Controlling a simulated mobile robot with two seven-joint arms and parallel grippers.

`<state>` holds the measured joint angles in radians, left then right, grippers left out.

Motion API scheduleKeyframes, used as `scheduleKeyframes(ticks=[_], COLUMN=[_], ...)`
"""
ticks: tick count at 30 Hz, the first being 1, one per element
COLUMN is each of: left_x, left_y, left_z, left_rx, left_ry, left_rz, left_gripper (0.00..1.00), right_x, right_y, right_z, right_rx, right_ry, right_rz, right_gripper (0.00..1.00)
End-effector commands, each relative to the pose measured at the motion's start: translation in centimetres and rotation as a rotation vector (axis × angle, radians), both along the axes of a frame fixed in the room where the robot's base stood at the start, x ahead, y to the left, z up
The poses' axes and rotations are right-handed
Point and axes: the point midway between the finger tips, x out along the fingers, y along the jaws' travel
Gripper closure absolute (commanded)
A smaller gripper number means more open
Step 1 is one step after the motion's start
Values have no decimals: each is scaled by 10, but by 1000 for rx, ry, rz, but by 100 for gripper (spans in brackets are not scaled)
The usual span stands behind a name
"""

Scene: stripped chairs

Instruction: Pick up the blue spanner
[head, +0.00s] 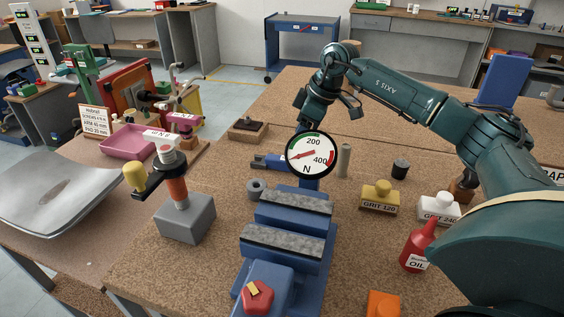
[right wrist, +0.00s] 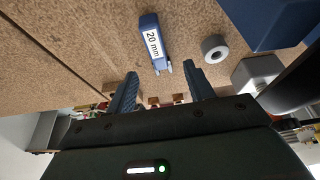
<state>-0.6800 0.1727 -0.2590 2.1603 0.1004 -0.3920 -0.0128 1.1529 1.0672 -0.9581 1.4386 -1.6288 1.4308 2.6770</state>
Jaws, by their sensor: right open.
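The blue spanner (right wrist: 153,40) lies flat on the brown bench in the right wrist view. That gripper is open and empty, with one finger on each side of the view and the prongs just beyond the gap between the fingertips. In the head view the spanner (head: 267,161) is partly hidden behind a round force gauge. My right arm reaches over from the right, its hand close behind the gauge, fingertips hidden there. My left gripper is not in view.
The gauge (head: 312,155) stands at a blue vice (head: 285,240). A grey ring (head: 256,188) lies beside the spanner. A grey block with a post (head: 186,217) stands left. Grit blocks (head: 380,197) and a red oil bottle (head: 418,248) stand right. Bench behind is fairly clear.

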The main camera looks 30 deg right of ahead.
Motion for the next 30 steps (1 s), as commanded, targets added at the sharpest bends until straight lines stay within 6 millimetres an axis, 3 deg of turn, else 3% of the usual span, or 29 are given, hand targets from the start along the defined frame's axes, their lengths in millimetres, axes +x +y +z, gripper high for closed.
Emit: scheduleKeyframes(ticks=[3, 11, 19, 28, 30], left_x=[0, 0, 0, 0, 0], left_y=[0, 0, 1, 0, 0], left_z=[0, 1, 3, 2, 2], left_rx=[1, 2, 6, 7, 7], left_ry=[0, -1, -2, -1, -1], left_rz=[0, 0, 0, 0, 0], left_gripper=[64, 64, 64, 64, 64], right_x=[6, 14, 31, 33, 33], right_y=[6, 12, 23, 24, 24], right_z=[-18, -36, -68, -75, -74], right_rx=[2, 3, 4, 4, 4], right_ry=[2, 0, -2, -3, -3], right_rz=[2, 4, 4, 4, 4], right_gripper=[47, 47, 47, 47, 51])
